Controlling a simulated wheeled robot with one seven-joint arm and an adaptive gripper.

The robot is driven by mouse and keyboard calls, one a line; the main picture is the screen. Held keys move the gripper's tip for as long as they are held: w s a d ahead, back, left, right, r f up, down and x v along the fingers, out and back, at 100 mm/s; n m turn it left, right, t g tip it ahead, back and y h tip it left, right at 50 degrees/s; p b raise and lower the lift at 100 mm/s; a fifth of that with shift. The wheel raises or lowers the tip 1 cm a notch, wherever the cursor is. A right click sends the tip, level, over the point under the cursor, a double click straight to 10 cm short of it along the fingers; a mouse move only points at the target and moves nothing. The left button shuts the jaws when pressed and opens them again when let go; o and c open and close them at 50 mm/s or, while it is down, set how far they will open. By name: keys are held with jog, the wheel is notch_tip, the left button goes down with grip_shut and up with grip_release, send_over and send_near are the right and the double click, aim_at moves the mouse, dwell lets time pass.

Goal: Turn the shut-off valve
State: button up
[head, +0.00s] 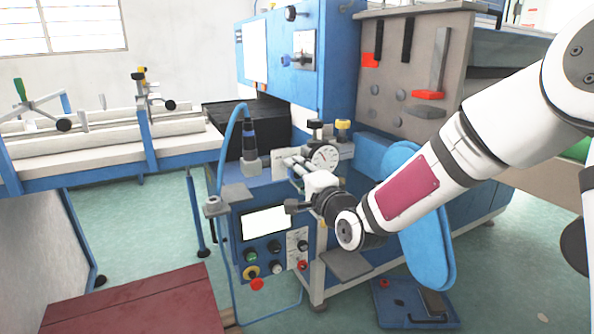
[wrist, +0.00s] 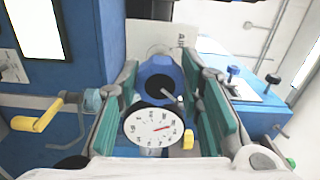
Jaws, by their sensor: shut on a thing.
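In the wrist view my gripper (wrist: 160,78) has its two green-padded fingers on either side of a round blue valve (wrist: 158,72) with a small grey lever. The fingers are shut on this blue valve; the exact contact is partly hidden. A white-faced pressure gauge (wrist: 150,127) with a red needle sits in front of the valve, between the fingers. In the head view my gripper (head: 304,192) reaches the front of the blue machine, and the gauge (head: 325,157) shows just above it. The valve is hard to make out there.
A yellow crank handle (wrist: 38,116) juts out left of the fingers. A control panel (head: 268,245) with a red button is below my gripper. A blue hose (head: 230,135) hangs left of it. A blue padded board (head: 428,235) is behind my forearm. Open floor (head: 150,235) lies left.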

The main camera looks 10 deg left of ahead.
jog(key=shift+m, duration=0.6)
jog(key=o, duration=1.2)
jog(key=shift+c, duration=0.2)
jog(key=v, duration=1.2)
jog(key=shift+f, duration=0.1)
